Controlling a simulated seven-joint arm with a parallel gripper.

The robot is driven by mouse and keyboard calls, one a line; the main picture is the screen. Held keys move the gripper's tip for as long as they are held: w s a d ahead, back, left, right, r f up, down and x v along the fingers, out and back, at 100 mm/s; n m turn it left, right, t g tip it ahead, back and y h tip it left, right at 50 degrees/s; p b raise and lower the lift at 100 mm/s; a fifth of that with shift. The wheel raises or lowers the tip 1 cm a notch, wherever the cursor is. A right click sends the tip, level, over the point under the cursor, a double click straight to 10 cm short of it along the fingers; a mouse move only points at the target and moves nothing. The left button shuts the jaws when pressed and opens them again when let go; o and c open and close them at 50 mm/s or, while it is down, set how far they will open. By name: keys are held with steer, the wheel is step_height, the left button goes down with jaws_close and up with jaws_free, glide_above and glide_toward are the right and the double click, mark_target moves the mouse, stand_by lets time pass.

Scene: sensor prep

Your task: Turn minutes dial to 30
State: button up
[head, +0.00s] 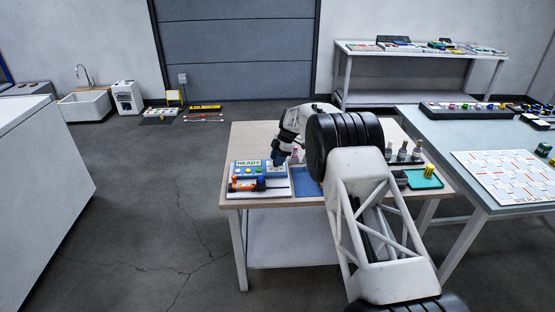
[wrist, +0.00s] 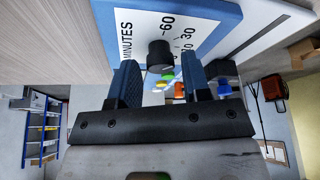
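The minutes dial is a dark round knob (wrist: 160,53) on a white-faced panel with a blue rim (wrist: 225,8). The panel reads MINUTES, with a scale showing 60 and 30 among its numbers. I cannot make out where the dial points. My gripper (wrist: 159,72) is open, its two blue fingers on either side of the knob, with a small gap at each side. In the head view my gripper (head: 279,157) is over the right part of the blue panel (head: 238,172), which shows READY. The dial is not clear there, hidden by the gripper.
The panel stands at the left of a wooden table (head: 250,134). An orange and black item (head: 247,184) lies at its front. A blue mat (head: 307,184) is to the right. A green tray (head: 424,180) with a yellow item (head: 429,170) sits at the right end.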

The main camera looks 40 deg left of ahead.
steer(key=shift+o, duration=0.7)
steer(key=shift+r, duration=0.1)
steer(key=v, duration=0.7)
steer(key=shift+w+r, duration=0.2)
steer(key=shift+r, duration=0.05)
steer(key=shift+d, duration=0.1)
